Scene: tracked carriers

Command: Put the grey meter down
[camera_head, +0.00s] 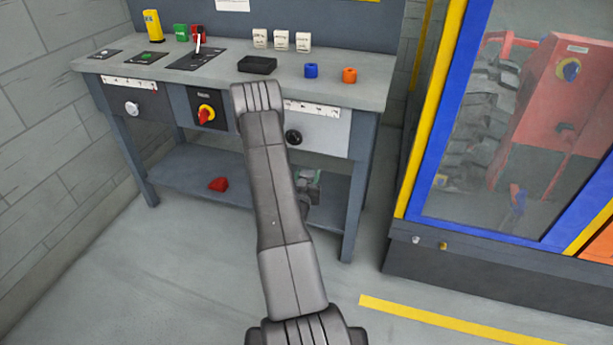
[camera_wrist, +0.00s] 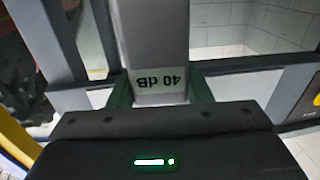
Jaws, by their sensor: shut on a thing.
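In the wrist view the grey meter (camera_wrist: 157,35) stands between the dark green fingers of my gripper (camera_wrist: 160,88). It is a pale grey block with a "40 dB" label that reads upside down there. The fingers press on it from both sides, so my gripper is shut on it. Its far end runs out of the top of the picture. In the head view my arm hides most of the gripper, which shows only in part in front of the bench, below the worktop. I cannot make out the meter clearly there.
A red piece (camera_head: 218,184) lies on the lower shelf. A blue-and-yellow framed enclosure (camera_head: 440,120) stands right.

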